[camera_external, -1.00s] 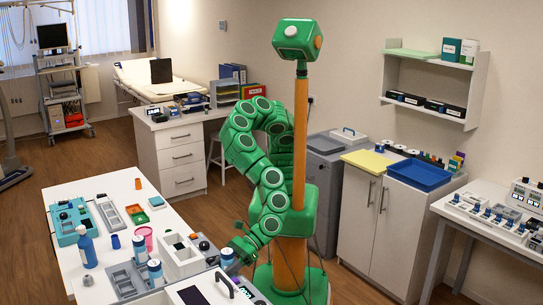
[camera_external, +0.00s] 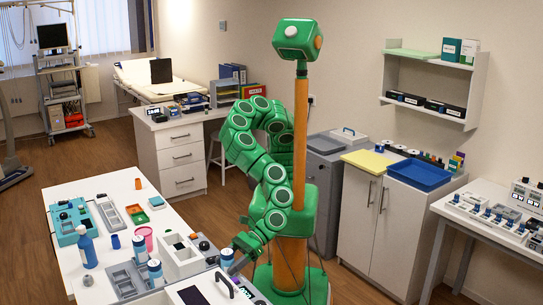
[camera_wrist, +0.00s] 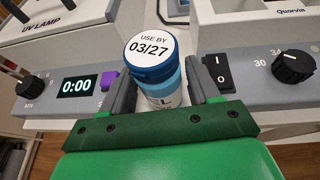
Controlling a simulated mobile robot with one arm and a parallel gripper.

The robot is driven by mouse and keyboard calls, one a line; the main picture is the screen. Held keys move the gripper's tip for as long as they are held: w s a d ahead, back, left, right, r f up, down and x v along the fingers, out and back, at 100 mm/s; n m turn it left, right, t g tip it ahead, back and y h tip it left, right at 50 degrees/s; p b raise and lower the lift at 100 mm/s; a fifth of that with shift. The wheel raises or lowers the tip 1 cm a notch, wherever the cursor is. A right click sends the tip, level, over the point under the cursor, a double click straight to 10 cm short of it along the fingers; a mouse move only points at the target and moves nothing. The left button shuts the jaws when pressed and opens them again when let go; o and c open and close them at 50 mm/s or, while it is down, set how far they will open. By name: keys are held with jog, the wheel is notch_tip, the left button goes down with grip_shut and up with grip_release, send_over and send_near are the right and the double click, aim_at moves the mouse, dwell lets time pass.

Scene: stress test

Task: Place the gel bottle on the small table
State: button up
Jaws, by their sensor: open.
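A bottle with a dark blue cap marked "USE BY 03/27" (camera_wrist: 152,52) stands between my fingers in the wrist view. Its light blue body (camera_wrist: 162,92) carries a partly hidden label with an "L" showing, so it looks like the gel bottle. My gripper (camera_wrist: 163,88) is open with one finger on each side of it; I cannot tell whether either finger touches it. In the external view the bottle (camera_external: 226,257) is at the near right of the white table, beside my gripper (camera_external: 233,262). Which piece of furniture is the small table is unclear.
A UV lamp box (camera_wrist: 68,70) and a switch panel with a black knob (camera_wrist: 292,66) flank the bottle closely. The white table (camera_external: 95,188) holds a blue spray bottle (camera_external: 87,250) and several other items. A side table with devices (camera_external: 455,212) stands at the right.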

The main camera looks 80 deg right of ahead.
jog(key=v, duration=0.9)
jog(key=shift+s+d, duration=0.25)
jog(key=shift+r, duration=0.1)
